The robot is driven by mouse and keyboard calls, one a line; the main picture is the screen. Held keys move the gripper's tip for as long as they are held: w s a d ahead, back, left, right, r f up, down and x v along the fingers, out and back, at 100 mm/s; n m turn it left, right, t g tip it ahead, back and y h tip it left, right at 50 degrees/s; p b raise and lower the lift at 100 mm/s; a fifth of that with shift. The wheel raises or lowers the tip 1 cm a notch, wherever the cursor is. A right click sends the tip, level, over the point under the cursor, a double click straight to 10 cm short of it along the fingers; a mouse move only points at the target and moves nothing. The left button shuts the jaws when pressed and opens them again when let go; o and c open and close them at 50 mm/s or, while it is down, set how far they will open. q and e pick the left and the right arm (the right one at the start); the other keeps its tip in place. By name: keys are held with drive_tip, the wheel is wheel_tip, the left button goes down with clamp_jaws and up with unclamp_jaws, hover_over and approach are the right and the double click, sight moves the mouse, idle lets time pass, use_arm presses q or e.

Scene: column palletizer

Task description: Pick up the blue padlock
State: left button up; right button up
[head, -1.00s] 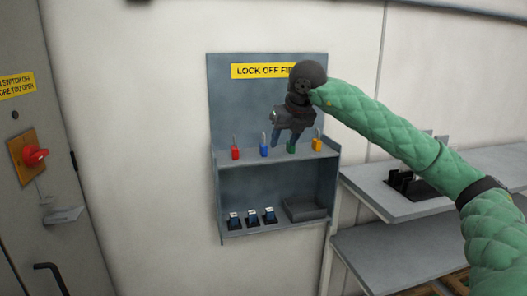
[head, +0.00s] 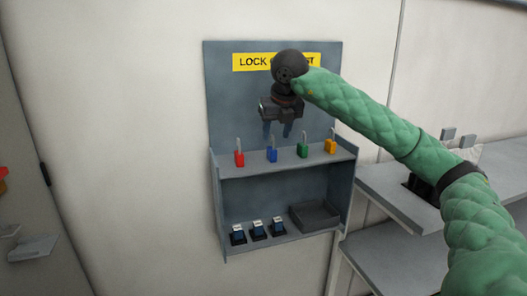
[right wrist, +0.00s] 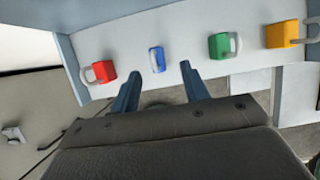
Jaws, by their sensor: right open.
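The blue padlock (head: 272,155) stands upright on the upper shelf of the grey lock station, between a red padlock (head: 239,159) and a green padlock (head: 303,150). It also shows in the right wrist view (right wrist: 157,60), just beyond the fingertips and between the red and green ones. My right gripper (head: 279,133) is open and empty, with its blue fingers pointing down above the shelf near the blue padlock. In the right wrist view the fingertips (right wrist: 159,68) are apart, and the blue padlock lies ahead near the gap between them, not visibly touched. My left gripper is not in view.
A yellow padlock (head: 330,146) stands at the shelf's right end. The lower shelf holds several dark blue items (head: 258,230) and an empty grey tray (head: 315,216). Side panels bound the station (head: 215,190). A grey bench (head: 395,200) stands to the right.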

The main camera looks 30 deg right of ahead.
sight(272, 148)
drive_tip(key=shift+w+f, duration=0.15)
drive_tip(key=shift+f, duration=0.6)
drive_tip(key=p+x, duration=0.2)
drive_tip(key=x, duration=0.2)
drive_tip(key=shift+w+a, duration=0.15)
drive_tip(key=shift+a, duration=0.05)
drive_tip(key=shift+w+d+f, duration=0.1)
drive_tip(key=shift+f, duration=0.6)
drive_tip(key=shift+w+f, duration=0.15)
drive_tip(key=shift+f, duration=0.05)
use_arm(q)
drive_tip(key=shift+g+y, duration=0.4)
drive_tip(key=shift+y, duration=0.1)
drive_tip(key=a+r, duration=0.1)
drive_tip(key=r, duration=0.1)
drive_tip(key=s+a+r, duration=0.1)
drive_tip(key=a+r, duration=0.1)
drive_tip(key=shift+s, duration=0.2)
use_arm(e)
clamp_jaws()
